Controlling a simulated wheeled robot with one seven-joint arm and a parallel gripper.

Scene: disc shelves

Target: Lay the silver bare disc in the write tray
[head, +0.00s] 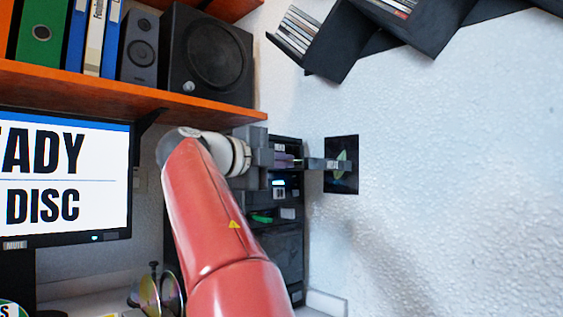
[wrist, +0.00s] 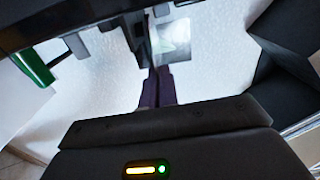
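My gripper (head: 343,164) is at the end of my red arm, stretched out near the white wall. Its two fingers also show in the wrist view (wrist: 156,85); they lie close together, and I see no disc between them. Bare, shiny discs (head: 150,293) stand upright at the lower left, partly behind my arm; I cannot tell which one is silver. A black disc tower (head: 288,245) stands behind my gripper, partly covered by it. I cannot make out the write tray for certain.
A black stepped rack (head: 345,45) of cases hangs at upper right. An orange shelf (head: 130,90) and a monitor (head: 65,190) are at left.

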